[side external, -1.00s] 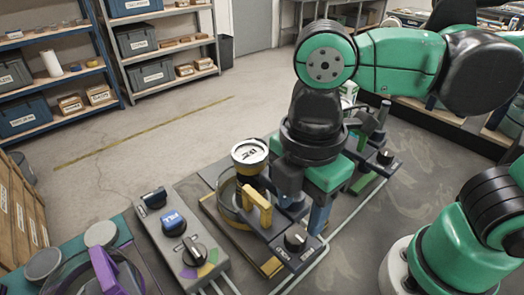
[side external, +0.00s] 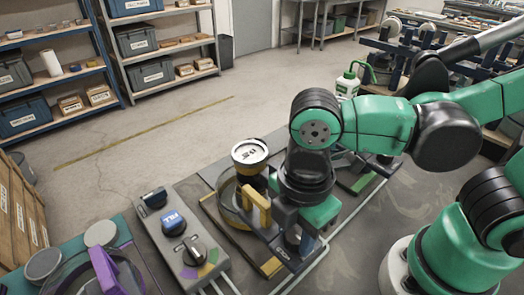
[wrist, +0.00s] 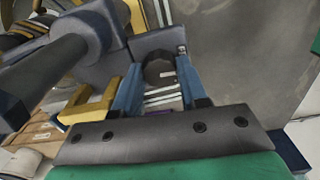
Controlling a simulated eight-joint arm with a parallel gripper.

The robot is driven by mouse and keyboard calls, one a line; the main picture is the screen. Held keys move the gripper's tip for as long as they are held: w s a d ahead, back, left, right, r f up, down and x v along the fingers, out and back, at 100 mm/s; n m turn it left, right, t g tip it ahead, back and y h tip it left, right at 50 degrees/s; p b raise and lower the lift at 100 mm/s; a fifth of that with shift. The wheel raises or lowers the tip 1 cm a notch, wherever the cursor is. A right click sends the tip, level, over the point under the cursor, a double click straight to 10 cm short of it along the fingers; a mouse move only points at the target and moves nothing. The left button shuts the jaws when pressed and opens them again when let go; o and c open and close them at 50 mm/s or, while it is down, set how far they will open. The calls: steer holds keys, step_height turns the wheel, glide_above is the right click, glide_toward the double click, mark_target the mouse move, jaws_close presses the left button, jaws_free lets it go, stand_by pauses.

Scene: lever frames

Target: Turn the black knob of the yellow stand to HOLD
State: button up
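The yellow stand has an upright yellow handle (side external: 257,208) and a dark base plate (side external: 283,256) in the side view. Its yellow part also shows in the wrist view (wrist: 92,103). My gripper (side external: 300,243) points down over the front end of this base and hides the black knob in the side view. In the wrist view, the dark round knob (wrist: 158,68) sits between the tips of my two blue fingers (wrist: 158,80). The fingers are apart, one on each side of it. I cannot tell whether they touch it. The knob's pointer and HOLD mark cannot be made out.
Left of the stand is a grey control box (side external: 180,243) with a blue FILL button and another black knob (side external: 194,251). A black-and-yellow can (side external: 250,158) stands close behind the handle. A green stand (side external: 362,183) is behind right, a purple handle (side external: 104,270) far left.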

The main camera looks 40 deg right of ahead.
jaws_close()
steer(key=m, duration=0.3)
steer(key=shift+m, duration=0.3)
steer(key=m, duration=0.3)
steer(key=shift+m, duration=0.3)
steer(key=m, duration=0.6)
steer(key=shift+m, duration=0.4)
